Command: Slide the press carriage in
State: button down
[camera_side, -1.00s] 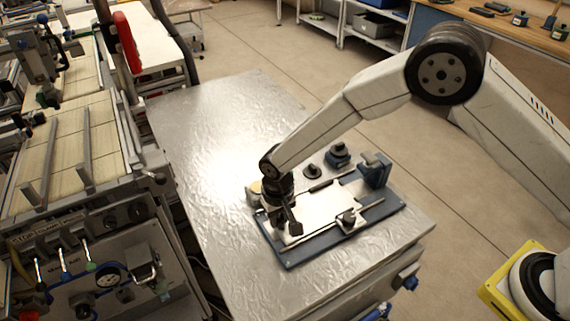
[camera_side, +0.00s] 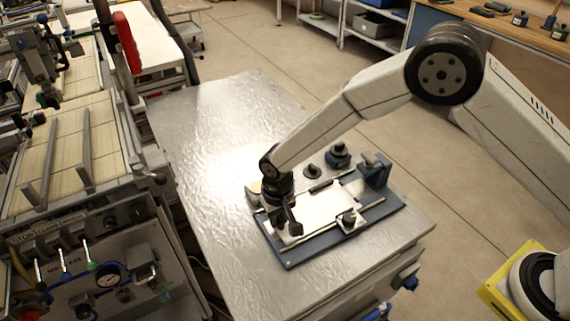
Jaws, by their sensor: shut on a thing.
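The press fixture has a blue base plate (camera_side: 292,262) lying on the metal-topped table. A flat white plate (camera_side: 325,203), which looks like the carriage, lies on it between rails. A small block with a dark knob (camera_side: 349,219) sits at the plate's right front edge. A blue upright block (camera_side: 375,170) stands at the far right end of the base. My gripper (camera_side: 291,226) points down at the left end of the white plate. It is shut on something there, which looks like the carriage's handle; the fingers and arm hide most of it.
The metal table top (camera_side: 215,135) is clear behind and to the left. A dark knob (camera_side: 312,171) and a blue block with a black top (camera_side: 338,155) stand behind the plate. A machine with gauges (camera_side: 108,277) stands close on the left.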

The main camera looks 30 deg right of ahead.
aim_at(306, 212)
jog(key=d, duration=0.7)
jog(key=shift+d, duration=0.25)
jog(key=c, duration=0.8)
grip_release()
jog(key=shift+d, duration=0.1)
jog(key=shift+c, duration=0.2)
jog(key=shift+r, duration=0.2)
notch_tip(306, 212, up, 8)
jog(key=shift+f, duration=0.25)
